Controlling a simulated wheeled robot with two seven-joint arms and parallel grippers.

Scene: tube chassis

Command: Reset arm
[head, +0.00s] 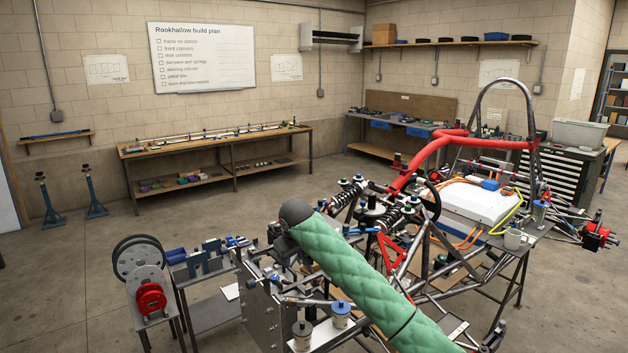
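My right arm (365,285), in a green quilted sleeve, reaches in from the lower right toward the middle. It ends in a dark rounded joint (297,212). Dark parts show just below that end, over the bench clutter, and I cannot make out the fingers of my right gripper among them. No held object can be made out. My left arm and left gripper are not in view.
A tube chassis (482,88) with a red padded bar (430,150) stands on the right. A metal fixture (240,300) with cups is close below my arm. A disc machine (140,262) stands at left.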

